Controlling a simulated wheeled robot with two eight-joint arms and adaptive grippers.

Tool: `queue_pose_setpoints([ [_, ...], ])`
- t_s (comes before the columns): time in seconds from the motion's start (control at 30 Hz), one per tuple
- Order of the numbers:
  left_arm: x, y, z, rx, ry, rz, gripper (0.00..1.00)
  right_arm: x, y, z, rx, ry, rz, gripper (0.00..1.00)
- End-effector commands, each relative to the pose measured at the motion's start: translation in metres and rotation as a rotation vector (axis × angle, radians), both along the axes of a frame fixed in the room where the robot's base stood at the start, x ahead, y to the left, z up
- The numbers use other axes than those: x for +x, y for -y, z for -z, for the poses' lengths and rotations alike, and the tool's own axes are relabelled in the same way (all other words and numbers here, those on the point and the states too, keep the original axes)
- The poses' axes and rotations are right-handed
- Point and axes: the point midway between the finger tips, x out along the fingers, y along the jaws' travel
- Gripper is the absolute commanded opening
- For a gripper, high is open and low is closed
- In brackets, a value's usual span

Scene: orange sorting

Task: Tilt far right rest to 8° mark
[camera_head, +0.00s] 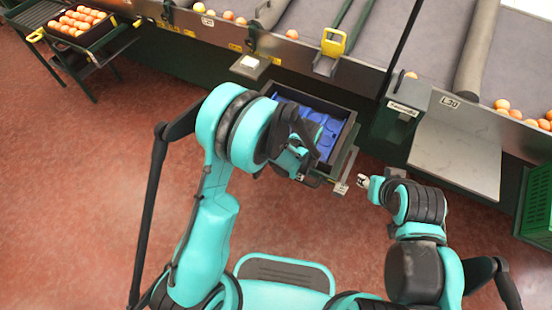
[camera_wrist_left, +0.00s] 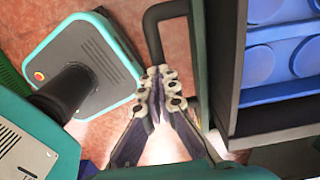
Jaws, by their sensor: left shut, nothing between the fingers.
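A dark crate rest with a blue cupped tray (camera_head: 318,112) inside stands by the conveyor, in the middle of the head view. Its dark wall (camera_wrist_left: 226,70) and the blue tray (camera_wrist_left: 280,55) fill the right of the left wrist view. A dark bent bar (camera_wrist_left: 153,28) shows beside that wall. My left gripper (camera_wrist_left: 160,78) is shut and empty, just below the bar; whether they touch is unclear. In the head view my left wrist covers the crate's near left part. A small pale plate (camera_head: 340,187) is at its lower right corner; no degree marks are readable. My right gripper (camera_head: 363,182) is right of that plate.
A grey side table (camera_head: 455,152) and a green crate (camera_head: 538,205) stand at the right. An orange-filled tray (camera_head: 78,22) is on a stand at the upper left. The conveyor edge (camera_head: 290,48) runs along the back. Red floor is open at the left.

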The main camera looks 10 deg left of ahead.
Motion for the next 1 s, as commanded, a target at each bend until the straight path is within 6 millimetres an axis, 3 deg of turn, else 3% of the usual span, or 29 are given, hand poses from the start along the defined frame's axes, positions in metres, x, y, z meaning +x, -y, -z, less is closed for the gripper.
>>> queue_pose_setpoints([
  [1.0,0.0,0.0,0.013,0.0,0.0,0.0,0.0,0.0,0.0,0.012,0.0,0.0,0.0,0.4],
])
